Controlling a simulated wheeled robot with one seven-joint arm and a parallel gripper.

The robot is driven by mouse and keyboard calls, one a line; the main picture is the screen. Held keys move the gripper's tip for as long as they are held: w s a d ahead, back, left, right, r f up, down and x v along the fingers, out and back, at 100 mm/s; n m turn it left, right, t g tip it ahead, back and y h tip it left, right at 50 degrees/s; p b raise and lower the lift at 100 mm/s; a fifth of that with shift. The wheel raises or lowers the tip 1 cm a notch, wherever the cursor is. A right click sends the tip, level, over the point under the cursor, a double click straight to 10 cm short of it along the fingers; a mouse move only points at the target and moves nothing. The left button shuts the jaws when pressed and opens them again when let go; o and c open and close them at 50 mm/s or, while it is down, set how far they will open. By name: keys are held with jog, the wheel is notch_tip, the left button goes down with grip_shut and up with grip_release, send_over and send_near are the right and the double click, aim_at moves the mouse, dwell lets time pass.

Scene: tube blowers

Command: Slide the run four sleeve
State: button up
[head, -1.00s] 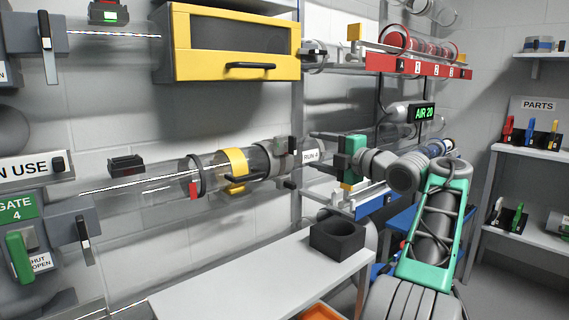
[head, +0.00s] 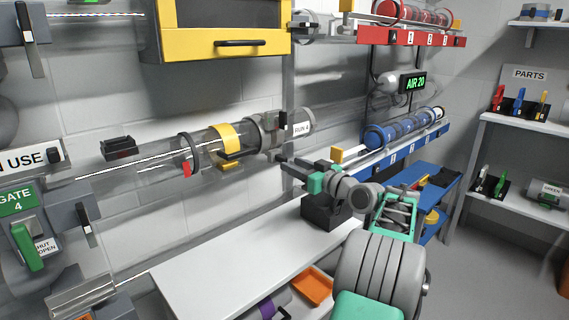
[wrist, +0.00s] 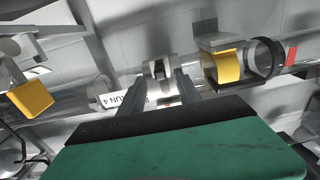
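The run four line is a clear tube along the wall with a white RUN 4 label (head: 302,128). In the head view it carries a yellow band (head: 226,139) with a yellow tab below, and a dark ring (head: 187,147) with a red tab to its left. A grey collar (head: 266,136) sits between the band and the label. I cannot tell which part is called the sleeve. My gripper (head: 286,167) is just below and right of the collar. In the wrist view my gripper (wrist: 160,90) is open, its fingers either side of a grey fitting (wrist: 158,68), with no clear grip.
A black open box (head: 327,213) stands on the white bench (head: 222,258) below my gripper. A yellow cabinet (head: 222,30) hangs above the tube. Blue and red racks stand to the right. The left of the bench is clear.

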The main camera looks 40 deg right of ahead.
jog(key=w, duration=0.4)
jog(key=shift+w+a+b, duration=0.1)
jog(key=shift+w+b, duration=0.25)
jog(key=shift+w, duration=0.05)
jog(key=shift+c, duration=0.3)
grip_shut()
dwell(0.7)
